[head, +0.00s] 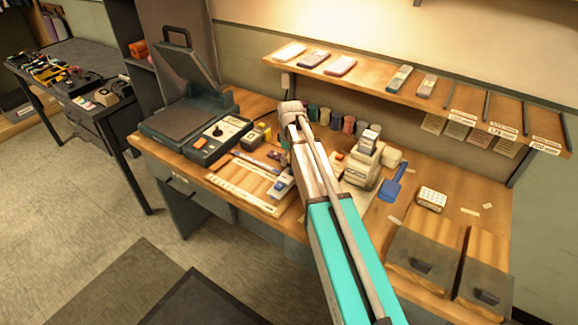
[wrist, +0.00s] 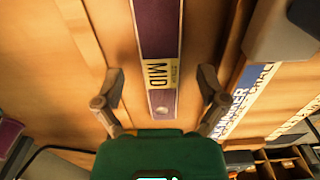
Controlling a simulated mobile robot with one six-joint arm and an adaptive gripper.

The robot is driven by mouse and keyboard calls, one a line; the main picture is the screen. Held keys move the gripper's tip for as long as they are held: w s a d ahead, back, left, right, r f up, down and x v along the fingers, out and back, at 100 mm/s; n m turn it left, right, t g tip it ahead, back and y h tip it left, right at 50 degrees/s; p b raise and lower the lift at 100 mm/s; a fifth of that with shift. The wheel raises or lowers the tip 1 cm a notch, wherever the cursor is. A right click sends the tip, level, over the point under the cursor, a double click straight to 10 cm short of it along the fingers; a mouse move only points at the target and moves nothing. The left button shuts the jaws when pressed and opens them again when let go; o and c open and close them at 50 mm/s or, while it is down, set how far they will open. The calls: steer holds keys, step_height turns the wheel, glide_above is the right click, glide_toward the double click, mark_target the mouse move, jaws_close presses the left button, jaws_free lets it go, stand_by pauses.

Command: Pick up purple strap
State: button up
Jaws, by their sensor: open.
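The purple strap (wrist: 157,25) runs lengthwise down the middle of the wrist view, with a yellow patch marked MID near its lower end. It lies along light wooden slats. My gripper (wrist: 161,72) is open, with one finger on each side of the strap and a visible gap to both. The green gripper body hides what lies below the strap's near end. I cannot pick out the strap clearly there.
A blue-and-white printed strip (wrist: 240,97) lies right of the strap, with a grey block (wrist: 285,30) above it. On the bench (head: 440,225), an open press (head: 185,95) stands left, a beige machine (head: 362,165) right. A shelf (head: 370,82) hangs over the back.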

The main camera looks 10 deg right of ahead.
steer(key=shift+f, duration=0.3)
steer(key=shift+c, duration=0.2)
jaws_close()
stand_by(0.5)
steer(key=shift+r, duration=0.25)
steer(key=shift+r+p, duration=0.75)
steer(key=shift+p, duration=0.1)
steer(key=s+r+p, duration=1.1)
steer(key=s, duration=0.3)
